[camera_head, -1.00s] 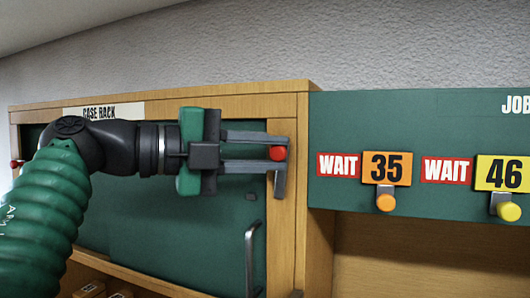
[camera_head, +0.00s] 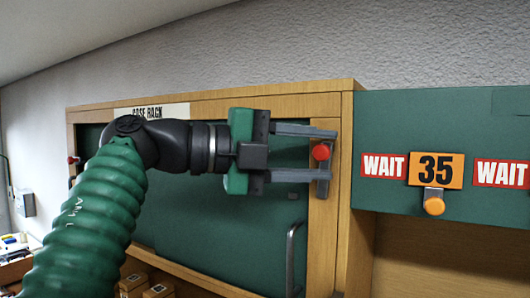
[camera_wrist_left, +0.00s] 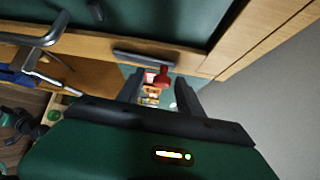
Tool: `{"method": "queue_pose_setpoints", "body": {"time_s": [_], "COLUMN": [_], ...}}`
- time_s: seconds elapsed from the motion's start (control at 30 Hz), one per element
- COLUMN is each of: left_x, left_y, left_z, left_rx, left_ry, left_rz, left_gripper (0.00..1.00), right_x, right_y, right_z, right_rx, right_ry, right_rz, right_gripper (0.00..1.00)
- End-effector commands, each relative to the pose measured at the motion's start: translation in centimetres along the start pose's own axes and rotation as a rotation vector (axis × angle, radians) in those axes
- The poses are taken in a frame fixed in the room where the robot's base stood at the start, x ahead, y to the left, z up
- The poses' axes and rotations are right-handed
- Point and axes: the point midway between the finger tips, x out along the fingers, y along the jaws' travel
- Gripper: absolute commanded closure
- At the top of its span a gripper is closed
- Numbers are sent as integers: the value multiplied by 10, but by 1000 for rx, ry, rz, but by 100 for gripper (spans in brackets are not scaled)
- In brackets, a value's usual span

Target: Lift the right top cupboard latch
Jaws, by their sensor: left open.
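The right top latch of the cupboard has a red knob (camera_head: 321,152) on a grey bar (camera_head: 323,187) at the upper right of the cupboard frame. My left gripper (camera_head: 322,155) is open, with one finger above the knob and the other below it. In the left wrist view the red knob (camera_wrist_left: 163,76) shows between the two fingers (camera_wrist_left: 158,88). I cannot tell whether either finger touches it. The green cupboard door (camera_head: 215,225) is shut behind my arm. My right gripper is in neither view.
A grey door handle (camera_head: 292,258) stands out below the latch. Another red knob (camera_head: 72,160) is at the cupboard's left edge. To the right is a green board with an orange 35 tag (camera_head: 436,169) and WAIT signs. Small boxes (camera_head: 160,290) sit below the door.

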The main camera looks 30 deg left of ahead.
Motion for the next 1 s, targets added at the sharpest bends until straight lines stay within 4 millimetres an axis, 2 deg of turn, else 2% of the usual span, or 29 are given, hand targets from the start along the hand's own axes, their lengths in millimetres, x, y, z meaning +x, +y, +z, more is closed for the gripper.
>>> {"method": "queue_pose_setpoints", "body": {"time_s": [0.17,0.5,0.63,0.8,1.0], "left_x": [-19,-116,-147,-166,-168], "left_y": [1,0,1,2,1], "left_z": [1,2,2,1,-1], "left_rx": [1,0,-1,0,0], "left_ry": [-6,-9,-7,-2,2], "left_rz": [0,3,4,3,3], "left_gripper": [57,57,57,57,57], "right_x": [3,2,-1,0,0], "right_y": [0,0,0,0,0], "right_z": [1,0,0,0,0], "right_rx": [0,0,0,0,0], "right_ry": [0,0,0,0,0], "right_rz": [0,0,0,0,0], "right_gripper": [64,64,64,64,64]}}
